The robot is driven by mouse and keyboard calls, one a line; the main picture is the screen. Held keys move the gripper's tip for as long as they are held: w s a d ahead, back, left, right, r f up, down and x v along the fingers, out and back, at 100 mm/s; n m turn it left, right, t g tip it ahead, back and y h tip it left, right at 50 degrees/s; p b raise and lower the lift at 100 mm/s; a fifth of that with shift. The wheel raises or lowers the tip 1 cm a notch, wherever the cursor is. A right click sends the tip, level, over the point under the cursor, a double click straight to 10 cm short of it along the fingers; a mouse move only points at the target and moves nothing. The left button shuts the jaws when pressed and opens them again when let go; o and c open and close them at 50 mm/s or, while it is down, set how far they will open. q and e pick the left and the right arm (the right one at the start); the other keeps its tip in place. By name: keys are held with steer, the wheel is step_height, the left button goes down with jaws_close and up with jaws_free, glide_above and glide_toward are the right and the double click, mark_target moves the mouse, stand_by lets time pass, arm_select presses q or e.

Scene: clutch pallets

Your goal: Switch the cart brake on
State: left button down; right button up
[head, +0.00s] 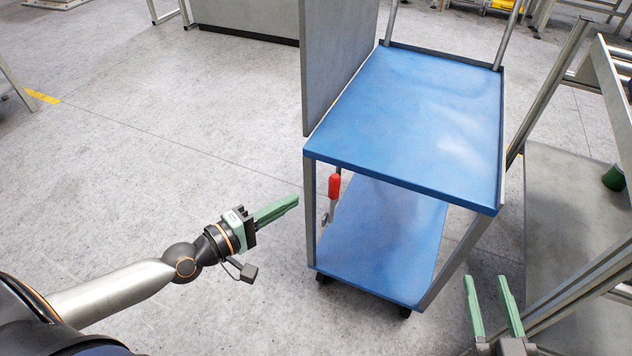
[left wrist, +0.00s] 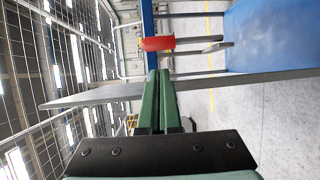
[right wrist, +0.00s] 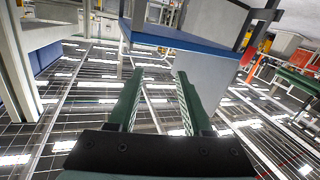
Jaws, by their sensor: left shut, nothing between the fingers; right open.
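The cart has two blue shelves, an upper shelf (head: 420,120) and a lower shelf (head: 380,245), on grey posts. The brake lever's red handle (head: 334,187) hangs below the upper shelf, near the front left post. The red handle (left wrist: 157,43) also shows in the left wrist view, just beyond the fingertips. My left gripper (head: 296,202) is shut and empty, left of the cart and pointing toward the red handle, apart from it in the head view. My right gripper (head: 485,280) is open and empty, low at the right of the cart.
A tall grey panel (head: 335,60) stands along the cart's left side. A metal frame (head: 545,90) and bench structure stand close on the right, near my right gripper. The floor (head: 150,160) left of the cart is clear.

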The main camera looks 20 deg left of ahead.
mark_target(333, 200)
steer(key=shift+r, duration=0.1)
stand_by(0.3)
arm_select(q)
steer(key=p+x, duration=0.1)
steer(key=x, duration=0.9)
steer(key=shift+p, duration=0.3)
arm_select(e)
step_height(333, 200, down, 9)
steer(key=s+m+g+h, duration=0.1)
steer(key=s+g, duration=0.1)
steer(key=g, duration=0.2)
steer(key=shift+s, duration=0.35)
